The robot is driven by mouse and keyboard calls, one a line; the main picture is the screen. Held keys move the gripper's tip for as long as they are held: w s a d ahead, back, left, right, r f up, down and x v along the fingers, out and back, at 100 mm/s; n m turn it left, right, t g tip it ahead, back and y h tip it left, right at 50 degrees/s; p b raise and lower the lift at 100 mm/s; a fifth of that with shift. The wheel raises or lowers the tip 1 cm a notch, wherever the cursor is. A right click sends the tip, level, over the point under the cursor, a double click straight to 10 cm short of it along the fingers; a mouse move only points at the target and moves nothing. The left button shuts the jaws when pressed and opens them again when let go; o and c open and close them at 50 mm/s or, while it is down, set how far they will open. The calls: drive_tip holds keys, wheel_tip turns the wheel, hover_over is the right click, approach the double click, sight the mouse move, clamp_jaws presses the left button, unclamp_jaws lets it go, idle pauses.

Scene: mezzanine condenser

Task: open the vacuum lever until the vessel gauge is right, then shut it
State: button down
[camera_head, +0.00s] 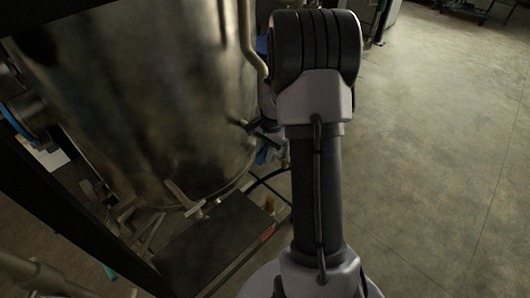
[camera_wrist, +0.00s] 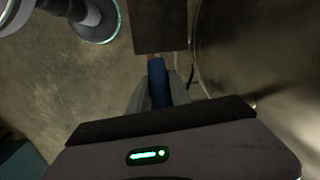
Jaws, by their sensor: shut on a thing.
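The blue lever handle (camera_wrist: 157,78) stands between the two fingers of my gripper (camera_wrist: 158,90) in the wrist view. The fingers are shut on it, one on each side. A small blue part (camera_head: 263,156) shows beside my arm in the head view; I cannot tell whether it is the same lever. My arm hides most of the gripper there. The steel vessel (camera_head: 150,100) fills the left of the head view and also shows at the right of the wrist view (camera_wrist: 275,65). No readable gauge face shows in either view.
A dark flat plate (camera_head: 215,245) lies below the vessel, with a black hose (camera_head: 270,178) near it. A pipe (camera_head: 247,40) runs down beside the vessel. A blue-rimmed round fitting (camera_head: 18,122) sits at the far left. The concrete floor (camera_head: 440,150) at right is clear.

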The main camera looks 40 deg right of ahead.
drive_tip(key=r+y+p, duration=0.1)
drive_tip(key=a+r+y+p, duration=0.1)
drive_tip(key=y, duration=0.1)
drive_tip(key=a+r+y+p, duration=0.1)
drive_tip(key=r+p, duration=0.1)
drive_tip(key=shift+y, duration=0.4)
drive_tip(key=shift+s+a+r+m+g+y+p, duration=0.1)
drive_tip(key=shift+a+r+m+g+y+p, duration=0.1)
drive_tip(key=shift+r+y+p, duration=0.75)
drive_tip(key=shift+a+r+m+g+y+p, duration=0.15)
drive_tip(key=shift+r+y+p, duration=0.45)
drive_tip(key=shift+y, duration=0.65)
drive_tip(key=c, duration=1.2)
unclamp_jaws()
drive_tip(key=p+v, duration=0.6)
drive_tip(key=v, duration=1.1)
drive_tip(key=shift+s+d+r+p, duration=0.1)
drive_tip(key=shift+s+r+p, duration=0.05)
drive_tip(key=shift+p, duration=0.25)
